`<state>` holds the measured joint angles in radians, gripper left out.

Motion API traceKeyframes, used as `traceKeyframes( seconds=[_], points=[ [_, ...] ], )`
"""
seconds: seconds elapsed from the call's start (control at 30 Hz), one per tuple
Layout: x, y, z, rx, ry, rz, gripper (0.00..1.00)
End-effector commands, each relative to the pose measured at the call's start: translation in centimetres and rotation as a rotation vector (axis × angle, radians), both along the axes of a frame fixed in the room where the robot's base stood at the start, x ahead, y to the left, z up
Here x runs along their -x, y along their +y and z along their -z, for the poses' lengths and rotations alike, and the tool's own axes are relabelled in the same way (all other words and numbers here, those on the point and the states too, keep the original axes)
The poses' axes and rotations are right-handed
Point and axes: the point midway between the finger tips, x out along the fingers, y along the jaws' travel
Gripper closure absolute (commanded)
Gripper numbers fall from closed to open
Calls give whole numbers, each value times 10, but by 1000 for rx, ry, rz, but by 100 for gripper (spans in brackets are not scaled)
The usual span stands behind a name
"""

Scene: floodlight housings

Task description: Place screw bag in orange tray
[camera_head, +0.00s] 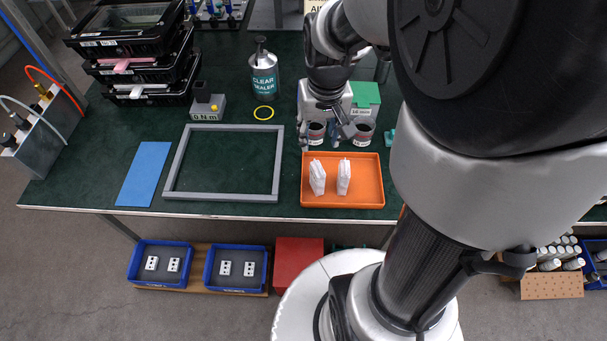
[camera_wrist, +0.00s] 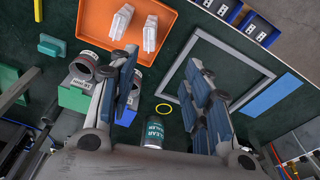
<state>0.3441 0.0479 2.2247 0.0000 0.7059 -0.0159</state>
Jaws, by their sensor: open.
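The orange tray (camera_head: 362,197) lies near the front edge of the green table, and it also shows at the top of the wrist view (camera_wrist: 95,22). Two narrow white pieces, the left one (camera_head: 317,178) and the right one (camera_head: 343,177), stand side by side in the tray; whether either is the screw bag I cannot tell. They also show in the wrist view (camera_wrist: 121,20) (camera_wrist: 150,33). My gripper (camera_head: 331,130) is over the table just behind the tray. In the wrist view its fingers (camera_wrist: 164,98) are wide apart with nothing between them.
Stacked black crates (camera_head: 135,70) stand back left.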

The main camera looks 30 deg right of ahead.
Motion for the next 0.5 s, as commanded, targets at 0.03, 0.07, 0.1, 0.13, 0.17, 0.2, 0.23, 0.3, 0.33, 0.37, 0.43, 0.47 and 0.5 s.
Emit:
traceKeyframes(
  seconds=[0.03,0.07,0.1,0.13,0.17,0.2,0.23,0.3,0.33,0.37,0.43,0.47,0.5],
  points=[
    [10,19,-21,11,-34,-40,55],
    [16,29,-31,15,-48,-61,55],
    [26,41,-43,21,-69,-89,55],
    [35,51,-51,24,-82,-108,55],
    [43,59,-59,27,-98,-129,55],
    [54,71,-68,31,-118,-157,55],
    [63,78,-73,33,-132,-177,55],
    [83,93,-83,37,-164,-219,55],
    [92,99,-86,38,-175,-236,55],
    [99,104,-89,39,-188,-251,55],
    [114,112,-92,39,-211,-282,55],
    [119,115,-93,39,-218,-292,55],
    [125,118,-94,40,-226,-303,55]
  ],
)
